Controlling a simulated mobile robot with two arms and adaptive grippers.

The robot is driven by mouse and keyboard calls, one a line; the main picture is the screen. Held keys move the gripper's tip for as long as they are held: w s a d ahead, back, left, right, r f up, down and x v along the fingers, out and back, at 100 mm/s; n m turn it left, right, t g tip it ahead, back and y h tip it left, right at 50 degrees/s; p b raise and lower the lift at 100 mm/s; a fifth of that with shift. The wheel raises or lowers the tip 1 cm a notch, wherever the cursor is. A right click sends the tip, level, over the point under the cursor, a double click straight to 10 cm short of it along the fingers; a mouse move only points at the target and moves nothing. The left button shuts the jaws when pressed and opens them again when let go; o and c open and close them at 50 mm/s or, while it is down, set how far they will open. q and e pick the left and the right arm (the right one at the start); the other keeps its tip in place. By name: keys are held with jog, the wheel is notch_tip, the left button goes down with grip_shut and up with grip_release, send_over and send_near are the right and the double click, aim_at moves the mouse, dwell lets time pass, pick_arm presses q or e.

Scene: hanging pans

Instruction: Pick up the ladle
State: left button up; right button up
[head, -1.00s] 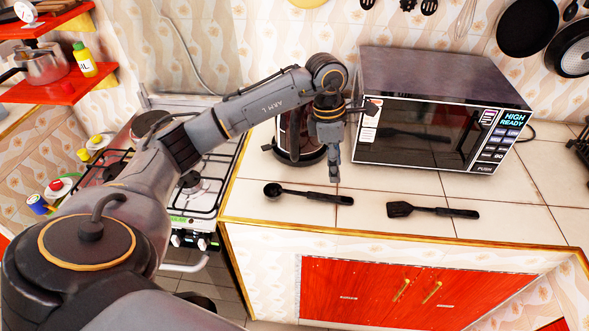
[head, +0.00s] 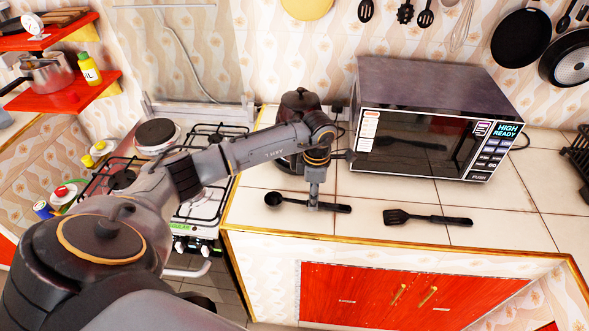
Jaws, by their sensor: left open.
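The black ladle (head: 334,207) lies on the tiled counter, its round bowl to the left and its handle pointing right. My left gripper (head: 313,205) points down over the ladle's handle, at about the middle of the ladle. Its fingers hide a short piece of the handle. The jaws are open, and I cannot tell whether the fingers touch the handle or the counter. My right gripper is out of view.
A black spatula (head: 428,217) lies on the counter to the right of the ladle. A microwave (head: 430,115) and a dark kettle (head: 299,103) stand behind. A gas stove (head: 205,190) is on the left. Pans (head: 521,39) and utensils hang on the wall. The counter's front edge is close to the ladle.

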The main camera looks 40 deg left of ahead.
pick_arm(q)
jog(key=shift+f, duration=1.15)
grip_shut()
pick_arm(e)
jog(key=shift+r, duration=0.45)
pick_arm(q)
jog(key=shift+r+b, duration=0.35)
jog(key=shift+r, duration=0.05)
jog(key=r, duration=0.1)
jog(key=r+b, duration=0.1)
jog(key=shift+s+r+b, duration=0.2)
jog(key=shift+r+b, duration=0.1)
jog(key=shift+r, duration=0.05)
jog(key=s+d+r+b, duration=0.1)
jog(key=s+r+b, duration=0.3)
jog(key=s+r, duration=0.5)
jog(key=s, duration=0.4)
jog(key=shift+s+d+r, duration=0.3)
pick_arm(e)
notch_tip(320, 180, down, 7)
